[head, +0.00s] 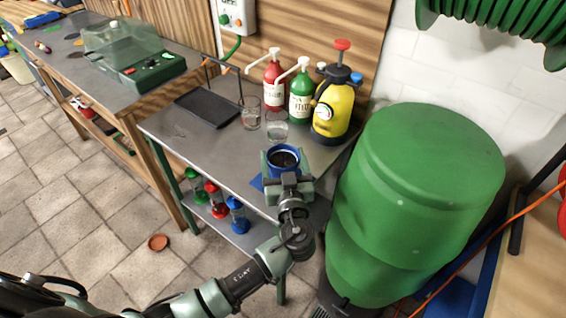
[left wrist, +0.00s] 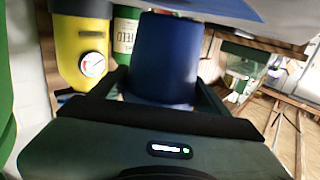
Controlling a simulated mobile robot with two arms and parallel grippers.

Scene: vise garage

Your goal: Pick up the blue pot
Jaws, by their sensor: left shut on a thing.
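The blue pot (head: 283,161), with dark soil inside its rim, is at the front right of the grey workbench top (head: 185,143). My left gripper (head: 289,178) is shut on the near side of the pot. In the left wrist view the blue pot (left wrist: 165,60) sits between the two fingers of the left gripper (left wrist: 160,92). A flat blue piece (head: 257,183) shows below and left of the pot, partly hidden. I cannot tell whether the pot touches the bench. My right gripper is not in view.
Two clear glasses (head: 276,127), a green bottle (head: 300,97), a red bottle (head: 273,84) and a yellow sprayer (head: 334,112) stand behind the pot. A black tray (head: 207,108) lies left. A large green barrel (head: 415,205) stands close on the right.

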